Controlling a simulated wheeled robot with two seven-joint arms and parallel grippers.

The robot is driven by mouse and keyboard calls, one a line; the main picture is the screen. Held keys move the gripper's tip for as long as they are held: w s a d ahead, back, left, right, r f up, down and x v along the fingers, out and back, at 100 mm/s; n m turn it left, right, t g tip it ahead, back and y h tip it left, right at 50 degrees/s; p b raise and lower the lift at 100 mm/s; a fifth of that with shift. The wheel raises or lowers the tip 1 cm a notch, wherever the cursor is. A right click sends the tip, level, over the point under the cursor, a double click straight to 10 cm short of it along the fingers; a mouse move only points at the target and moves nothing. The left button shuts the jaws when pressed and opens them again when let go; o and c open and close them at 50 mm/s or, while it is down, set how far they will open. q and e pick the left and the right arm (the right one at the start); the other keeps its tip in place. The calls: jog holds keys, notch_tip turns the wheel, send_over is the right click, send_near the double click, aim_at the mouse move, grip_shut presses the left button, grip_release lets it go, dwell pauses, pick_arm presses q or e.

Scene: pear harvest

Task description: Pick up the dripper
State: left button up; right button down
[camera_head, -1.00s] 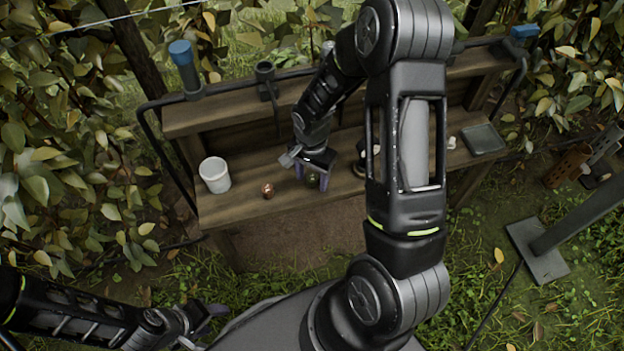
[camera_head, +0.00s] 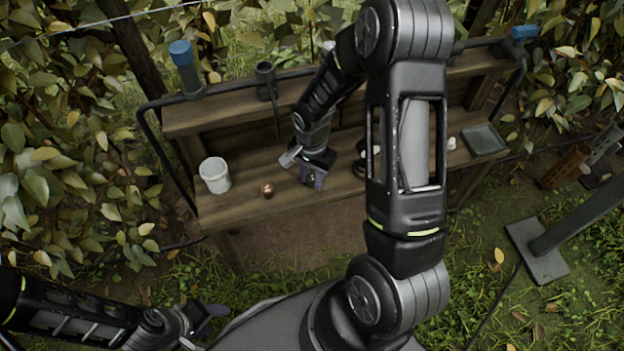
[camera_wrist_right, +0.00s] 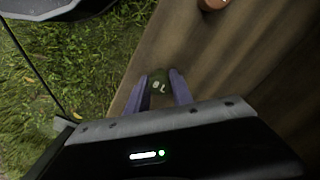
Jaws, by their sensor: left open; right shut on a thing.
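The dripper, as far as I can tell, is a small dark green piece with pale marks (camera_wrist_right: 157,88). It stands on the wooden bench and is largely hidden by my fingers in the head view (camera_head: 309,180). My right gripper (camera_head: 314,180) is shut on it near the bench's front edge. In the right wrist view the purple fingers of the right gripper (camera_wrist_right: 160,87) press on both its sides. I cannot tell whether it touches the bench. My left gripper (camera_head: 214,312) is open and empty at the lower left, away from the bench.
The wooden bench (camera_head: 240,203) has a white cup (camera_head: 215,176) at its left. A small copper-brown object (camera_head: 267,190) sits left of the right gripper, and also shows in the right wrist view (camera_wrist_right: 212,4). A dark tray (camera_head: 484,140) lies at the right end. My right arm hides part of the bench.

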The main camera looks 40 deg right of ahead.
aim_at(312, 177)
notch_tip(312, 177, up, 18)
jog(key=p, duration=0.4)
dwell(0.5)
jog(key=shift+r, duration=0.1)
dwell(0.5)
